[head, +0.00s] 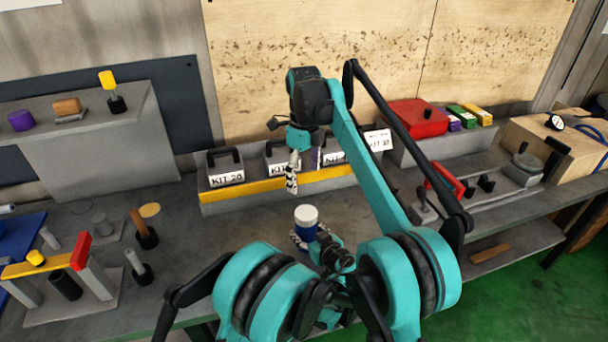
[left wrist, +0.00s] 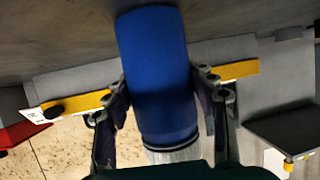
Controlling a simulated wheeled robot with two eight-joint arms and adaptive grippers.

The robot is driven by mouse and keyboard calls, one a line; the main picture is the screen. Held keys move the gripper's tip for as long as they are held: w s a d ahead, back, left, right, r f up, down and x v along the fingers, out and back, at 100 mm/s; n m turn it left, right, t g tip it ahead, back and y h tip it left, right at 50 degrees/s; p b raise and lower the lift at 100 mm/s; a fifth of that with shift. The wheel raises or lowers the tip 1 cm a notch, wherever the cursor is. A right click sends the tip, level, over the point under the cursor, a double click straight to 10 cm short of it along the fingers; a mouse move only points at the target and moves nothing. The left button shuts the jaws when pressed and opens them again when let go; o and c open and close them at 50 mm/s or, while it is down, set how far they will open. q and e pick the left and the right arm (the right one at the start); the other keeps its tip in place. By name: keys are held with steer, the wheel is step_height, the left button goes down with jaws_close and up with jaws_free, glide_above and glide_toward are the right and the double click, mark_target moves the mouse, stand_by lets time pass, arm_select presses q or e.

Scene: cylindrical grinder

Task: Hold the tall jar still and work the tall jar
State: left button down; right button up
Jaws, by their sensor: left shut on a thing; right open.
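The tall jar (head: 306,222) has a blue body and a white lid. It stands upright at the middle of the workbench in the head view. My left gripper (head: 313,238) is shut around its body, partly hidden behind my arm. In the left wrist view the blue jar (left wrist: 158,70) sits between the two fingers of my left gripper (left wrist: 165,98), with its white end at the bottom of the picture. My right gripper (head: 292,175) is open and empty, pointing down above and slightly left of the lid, apart from it.
A grey rack with a yellow front strip (head: 248,191) holds several KIT bins behind the jar. A fixture with a red block (head: 81,251) and several posts stand at the left. A red box (head: 415,118) and a clamp fixture are at the right. Bench around the jar is mostly clear.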

arm_select(q)
steer(key=shift+c, duration=2.3)
jaws_free()
steer(key=v, duration=1.2)
steer(key=shift+r, duration=0.1)
